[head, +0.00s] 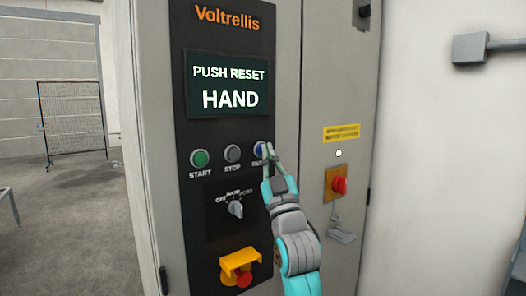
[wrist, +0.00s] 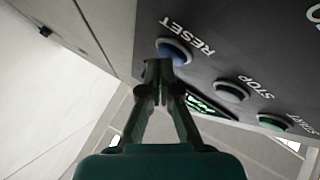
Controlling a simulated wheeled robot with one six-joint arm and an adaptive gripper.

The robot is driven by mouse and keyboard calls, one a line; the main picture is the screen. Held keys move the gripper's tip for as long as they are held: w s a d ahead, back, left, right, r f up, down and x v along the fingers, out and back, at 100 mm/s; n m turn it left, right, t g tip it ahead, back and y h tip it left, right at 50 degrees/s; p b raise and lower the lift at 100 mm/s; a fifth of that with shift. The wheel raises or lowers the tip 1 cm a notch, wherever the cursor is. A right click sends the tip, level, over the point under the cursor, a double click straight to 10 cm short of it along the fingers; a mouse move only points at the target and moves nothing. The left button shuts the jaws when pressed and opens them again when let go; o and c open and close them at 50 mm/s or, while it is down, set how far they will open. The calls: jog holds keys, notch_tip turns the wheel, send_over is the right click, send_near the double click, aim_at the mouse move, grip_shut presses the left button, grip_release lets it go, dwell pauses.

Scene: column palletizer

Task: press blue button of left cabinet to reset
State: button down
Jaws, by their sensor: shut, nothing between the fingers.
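The left cabinet's dark control panel (head: 228,180) faces me in the head view, with a screen (head: 228,86) reading "PUSH RESET HAND". The blue reset button (head: 260,149) is at the right end of the button row, partly hidden by my gripper. My gripper (head: 269,149) is shut and empty, its fingertips at the button's right edge in the head view. In the wrist view the blue button (wrist: 174,51) shows just above my fingertips (wrist: 158,68). I cannot tell whether the tips touch it.
Left of the reset button are the grey stop button (head: 232,154) and green start button (head: 200,159). Below are a mode switch (head: 236,208) and a red emergency stop (head: 243,279) under a yellow guard. A red rotary switch (head: 339,184) is on the neighbouring door.

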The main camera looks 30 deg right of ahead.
jog(key=shift+w, duration=0.15)
dwell(0.5)
jog(key=shift+s, duration=0.8)
jog(key=s, duration=0.5)
jog(key=shift+d, duration=0.1)
dwell(0.8)
